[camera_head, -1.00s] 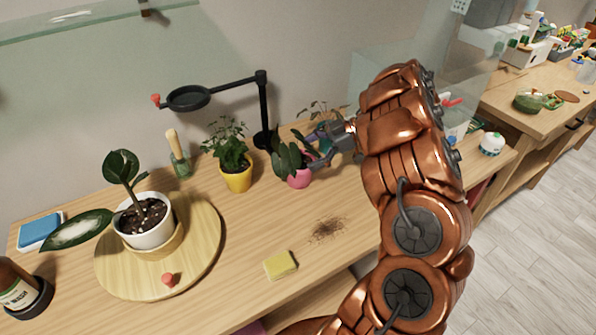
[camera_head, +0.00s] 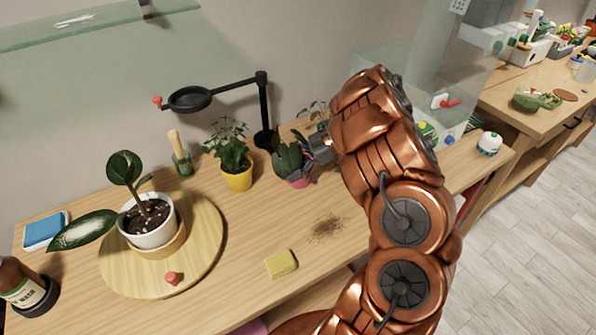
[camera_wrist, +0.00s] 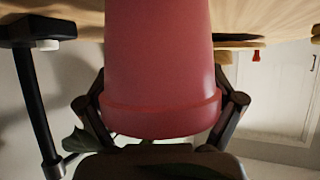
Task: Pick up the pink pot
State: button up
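The pink pot (camera_head: 297,182) stands upright on the wooden table and holds a plant with dark green leaves. My arm comes in from the right, and my gripper (camera_head: 308,158) is at the pot and partly hides it. In the wrist view the pink pot (camera_wrist: 160,60) fills the middle, upside down in the picture. My gripper's fingers (camera_wrist: 162,90) stand one on each side of it, close to its walls near the rim. Whether they press on the pot or leave a small gap cannot be told.
A yellow pot (camera_head: 237,179) with a plant stands just left of the pink pot. A black stand (camera_head: 263,110) with a ring arm rises behind. Spilled soil (camera_head: 327,228) and a yellow sponge (camera_head: 281,263) lie in front. A white pot (camera_head: 148,226) sits on a round board at left.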

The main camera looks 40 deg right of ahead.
aim_at(290, 164)
jog(key=c, duration=0.8)
notch_tip(290, 164, up, 18)
jog(key=b, duration=0.2)
